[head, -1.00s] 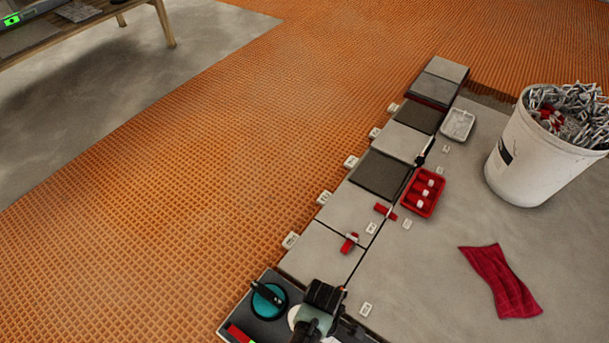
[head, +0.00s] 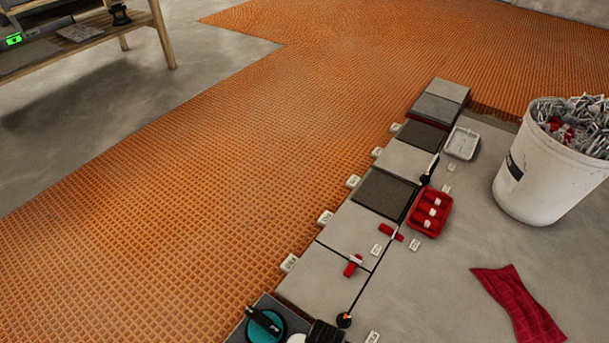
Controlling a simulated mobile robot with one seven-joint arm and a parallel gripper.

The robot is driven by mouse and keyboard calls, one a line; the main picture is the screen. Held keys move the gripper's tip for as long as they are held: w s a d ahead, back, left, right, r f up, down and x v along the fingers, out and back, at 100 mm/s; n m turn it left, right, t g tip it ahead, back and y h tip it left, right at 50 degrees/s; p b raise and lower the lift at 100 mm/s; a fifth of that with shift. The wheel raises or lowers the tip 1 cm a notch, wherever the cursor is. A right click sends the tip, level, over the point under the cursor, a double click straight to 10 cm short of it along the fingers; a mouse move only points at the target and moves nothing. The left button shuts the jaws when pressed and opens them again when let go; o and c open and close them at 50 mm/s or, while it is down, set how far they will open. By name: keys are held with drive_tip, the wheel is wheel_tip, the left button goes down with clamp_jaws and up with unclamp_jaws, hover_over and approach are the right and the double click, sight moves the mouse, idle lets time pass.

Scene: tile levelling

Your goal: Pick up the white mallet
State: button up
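I cannot make out a whole white mallet in the head view. A small white rounded piece (head: 297,339) shows at the bottom edge, beside a teal round item (head: 266,325) on a dark deck; whether it is part of the mallet I cannot tell. A black blocky part (head: 325,332), which looks like the end of my gripper, is cut off by the bottom edge just right of the white piece. Its fingers and anything between them are hidden.
A tile row runs up the picture, with red pieces (head: 353,265) on it. Orange matting (head: 180,200) at left is clear.

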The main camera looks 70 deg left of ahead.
drive_tip(key=shift+c, duration=0.3)
clamp_jaws()
drive_tip(key=shift+r, duration=0.15)
